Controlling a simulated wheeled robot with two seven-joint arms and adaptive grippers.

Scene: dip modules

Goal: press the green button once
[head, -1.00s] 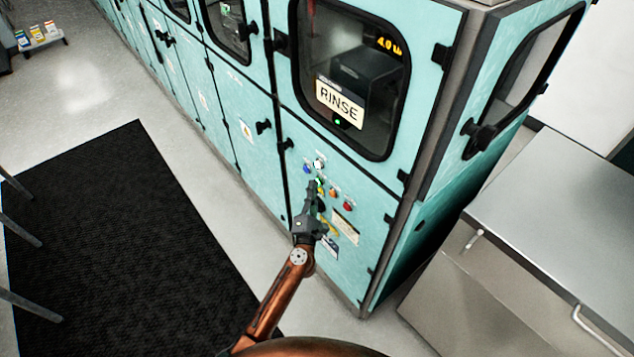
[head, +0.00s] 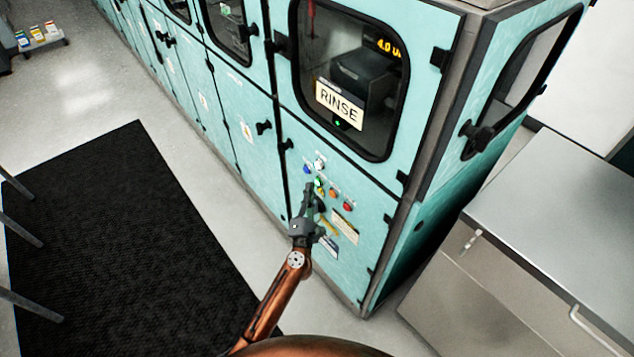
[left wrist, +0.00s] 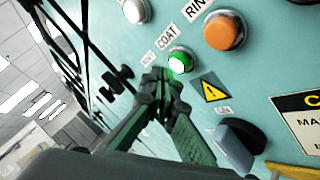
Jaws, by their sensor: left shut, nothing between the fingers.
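The green button (head: 319,183) sits on the teal machine panel below the RINSE window. In the left wrist view the green button (left wrist: 180,61) has a bright centre and a metal ring, with a COAT label beside it. My left gripper (head: 309,186) is shut and empty, pointing at the panel. In the left wrist view its fingertips (left wrist: 161,76) are just below and left of the green button. I cannot tell whether they touch the panel or the button. My right gripper is not in view.
Close around are a white button (left wrist: 136,10), an orange button (left wrist: 224,31), a blue button (head: 307,169), a red button (head: 347,206) and a dark knob (left wrist: 238,138). A steel cabinet (head: 560,210) stands at right. A black mat (head: 120,240) lies on the floor.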

